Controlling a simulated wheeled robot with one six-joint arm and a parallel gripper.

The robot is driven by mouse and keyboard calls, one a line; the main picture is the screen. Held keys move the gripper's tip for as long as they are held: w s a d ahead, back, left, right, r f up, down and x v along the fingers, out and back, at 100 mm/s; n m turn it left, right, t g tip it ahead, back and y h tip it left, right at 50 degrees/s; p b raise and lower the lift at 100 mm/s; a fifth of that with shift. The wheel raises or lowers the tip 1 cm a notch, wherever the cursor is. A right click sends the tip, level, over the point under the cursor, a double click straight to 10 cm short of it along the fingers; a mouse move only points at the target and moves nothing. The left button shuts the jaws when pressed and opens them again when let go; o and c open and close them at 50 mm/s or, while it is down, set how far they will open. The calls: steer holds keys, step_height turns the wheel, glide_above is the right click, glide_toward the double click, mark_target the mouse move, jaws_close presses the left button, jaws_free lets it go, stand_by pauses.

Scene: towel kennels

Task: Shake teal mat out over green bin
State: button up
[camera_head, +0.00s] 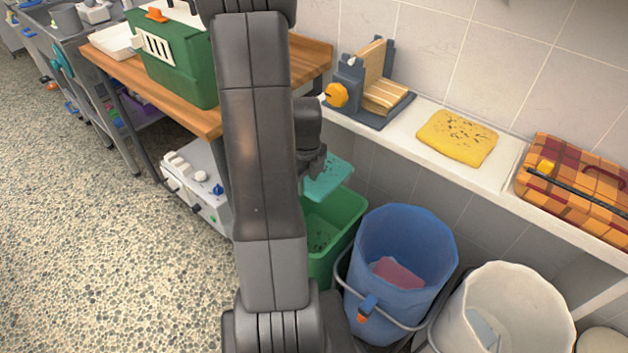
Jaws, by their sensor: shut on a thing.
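The teal mat (328,178) hangs from my gripper (316,170), just above the green bin (349,208). Dark specks show on the mat's face. My gripper is shut on the mat's near left part; my own arm hides much of the gripper and the mat's left side. The green bin stands below, its left part hidden behind my arm. Dark specks lie inside it.
A blue bucket (405,243) with a pink cloth stands right of the green bin, and a white bucket (510,310) further right. A shelf above holds a yellow speckled mat (457,138) and a plaid bundle (575,185). A wooden table (190,105) stands left.

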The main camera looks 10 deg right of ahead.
step_height(320, 180, down, 2)
step_height(320, 180, up, 8)
steer(key=p, duration=0.5)
steer(key=shift+f, duration=0.2)
steer(key=shift+f+b, duration=3.05)
steer(key=shift+f, duration=0.8)
steer(key=shift+r, duration=0.2)
